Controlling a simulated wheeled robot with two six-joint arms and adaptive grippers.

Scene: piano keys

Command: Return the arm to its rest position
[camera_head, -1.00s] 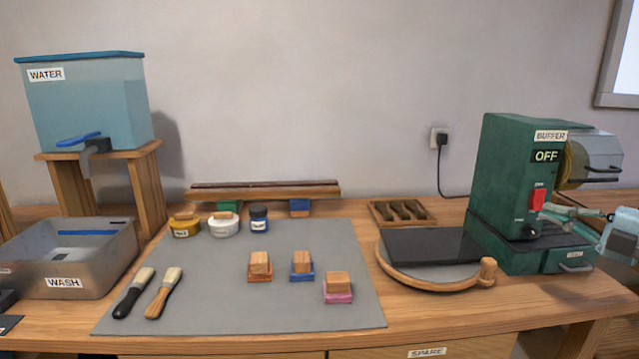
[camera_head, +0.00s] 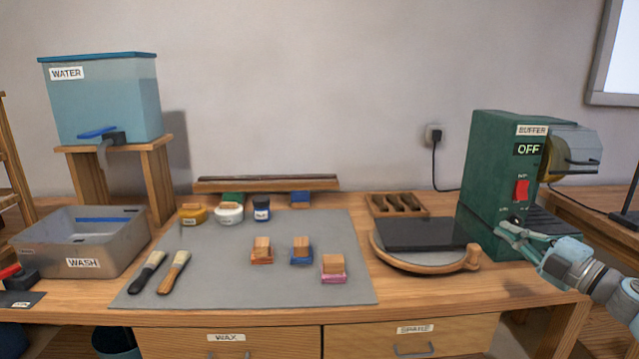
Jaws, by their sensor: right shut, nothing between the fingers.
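My right gripper (camera_head: 512,230) is at the right, in front of the lower part of the green buffer (camera_head: 490,165). It is shut and holds nothing. Its arm comes in from the lower right corner. The buffer's display reads OFF, and its red switch (camera_head: 521,190) is in plain view above the gripper, apart from it. The gripper hides part of the buffer's base. My left gripper is not in view.
A round wooden board with a black plate (camera_head: 420,233) lies left of the gripper. A grey mat (camera_head: 210,275) holds brushes, jars and several wooden-backed blocks. A wash basin (camera_head: 110,258) and water tank (camera_head: 105,100) stand at left. Drawers (camera_head: 410,340) are below.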

